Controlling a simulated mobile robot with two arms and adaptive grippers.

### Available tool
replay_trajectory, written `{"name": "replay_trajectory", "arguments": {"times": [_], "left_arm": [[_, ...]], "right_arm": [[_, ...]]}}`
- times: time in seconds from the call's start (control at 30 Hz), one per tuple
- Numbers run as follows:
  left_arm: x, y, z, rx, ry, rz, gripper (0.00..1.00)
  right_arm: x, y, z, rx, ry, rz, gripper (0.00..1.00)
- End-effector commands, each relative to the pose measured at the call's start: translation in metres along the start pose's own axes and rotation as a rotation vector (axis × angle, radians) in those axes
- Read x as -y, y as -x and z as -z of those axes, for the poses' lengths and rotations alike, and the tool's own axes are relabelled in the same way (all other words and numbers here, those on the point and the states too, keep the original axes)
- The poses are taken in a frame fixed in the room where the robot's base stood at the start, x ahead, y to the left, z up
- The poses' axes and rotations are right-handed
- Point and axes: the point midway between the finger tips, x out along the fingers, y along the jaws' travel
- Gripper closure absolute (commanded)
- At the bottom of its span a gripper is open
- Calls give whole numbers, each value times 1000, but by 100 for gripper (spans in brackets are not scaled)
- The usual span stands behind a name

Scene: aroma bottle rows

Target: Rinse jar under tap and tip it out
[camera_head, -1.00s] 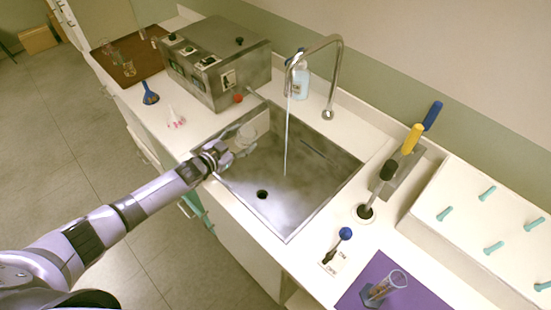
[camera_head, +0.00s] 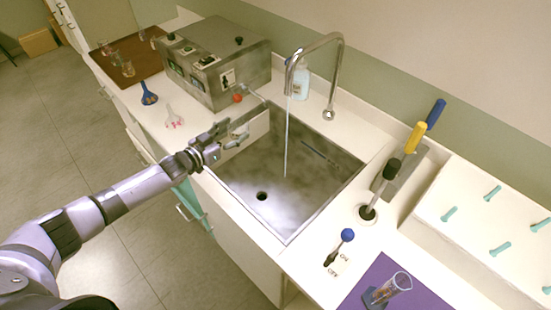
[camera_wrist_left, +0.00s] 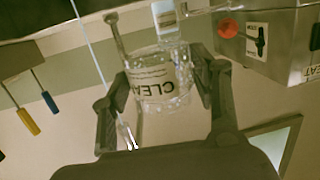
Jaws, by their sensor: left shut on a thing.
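The jar (camera_wrist_left: 160,78) is clear glass with a white label of dark lettering, seen between the fingers in the left wrist view. My left gripper (camera_head: 240,132) is shut on it, with one finger on each side. In the head view the fingers mostly hide the jar. They are over the left edge of the metal sink (camera_head: 330,170), left of and apart from the water stream. The curved metal tap (camera_head: 340,75) runs a thin stream (camera_head: 287,140) into the sink. I cannot tell whether water is in the jar. My right gripper is not in view.
A metal control box (camera_head: 215,65) stands behind the gripper, with a red knob (camera_head: 238,98). Upright handled tools (camera_head: 412,138), a blue-knobbed lever (camera_head: 347,236) and a glass cylinder on a purple mat (camera_head: 368,282) are at the right.

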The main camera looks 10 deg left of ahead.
Motion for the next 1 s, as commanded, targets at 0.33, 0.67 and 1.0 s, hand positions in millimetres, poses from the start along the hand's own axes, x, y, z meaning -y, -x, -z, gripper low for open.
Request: {"name": "replay_trajectory", "arguments": {"times": [0.33,0.67,1.0], "left_arm": [[13,7,15,-1,-5,1,74],[35,20,37,-1,-4,1,74],[46,26,48,-1,-3,0,74]], "right_arm": [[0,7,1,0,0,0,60],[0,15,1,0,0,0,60],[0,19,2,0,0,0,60]]}}
